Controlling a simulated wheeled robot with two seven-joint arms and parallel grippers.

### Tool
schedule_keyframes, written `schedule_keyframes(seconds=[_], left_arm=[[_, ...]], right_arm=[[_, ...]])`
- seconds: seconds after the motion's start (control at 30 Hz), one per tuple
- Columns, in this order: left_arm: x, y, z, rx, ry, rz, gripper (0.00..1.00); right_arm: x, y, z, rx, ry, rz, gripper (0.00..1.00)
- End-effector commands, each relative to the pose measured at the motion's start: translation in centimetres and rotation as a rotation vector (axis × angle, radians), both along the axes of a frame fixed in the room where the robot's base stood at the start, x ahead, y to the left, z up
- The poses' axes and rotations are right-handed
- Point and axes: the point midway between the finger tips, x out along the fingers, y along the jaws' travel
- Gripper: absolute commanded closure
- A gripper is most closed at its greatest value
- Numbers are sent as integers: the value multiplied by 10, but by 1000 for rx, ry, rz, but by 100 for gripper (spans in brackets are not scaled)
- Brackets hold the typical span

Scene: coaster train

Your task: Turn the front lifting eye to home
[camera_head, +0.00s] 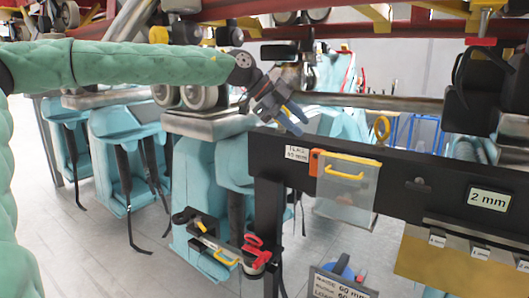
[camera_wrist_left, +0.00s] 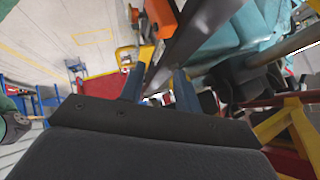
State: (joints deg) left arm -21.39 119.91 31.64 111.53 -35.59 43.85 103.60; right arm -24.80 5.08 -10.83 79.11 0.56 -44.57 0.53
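A yellow ring (camera_head: 381,129), which looks like a lifting eye, stands upright on the top edge of the black beam (camera_head: 400,170), right of centre in the head view. I cannot tell whether it is the front one or how far it is turned. My left gripper (camera_head: 298,118) is left of the ring and apart from it, above the beam's left end. In the left wrist view its two blue-grey fingers (camera_wrist_left: 160,76) are spread with nothing held between them. A yellow part (camera_wrist_left: 125,57) shows beyond the fingertips; I cannot tell whether it is the ring. My right gripper is not in view.
A clear box with an orange latch (camera_head: 316,162) and yellow handle hangs on the beam's front. A "2 mm" label (camera_head: 488,198) and brass-coloured plate (camera_head: 440,262) are at the right. Teal seats (camera_head: 125,165) stand behind, and a metal rail (camera_head: 370,101) runs behind the ring.

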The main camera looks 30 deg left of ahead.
Motion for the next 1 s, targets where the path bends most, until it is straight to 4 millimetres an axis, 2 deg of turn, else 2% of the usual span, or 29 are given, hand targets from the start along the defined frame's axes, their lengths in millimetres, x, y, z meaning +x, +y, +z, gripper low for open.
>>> schedule_keyframes(seconds=[1.0], left_arm=[[8,78,-87,-340,-245,162,67]], right_arm=[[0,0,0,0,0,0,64]])
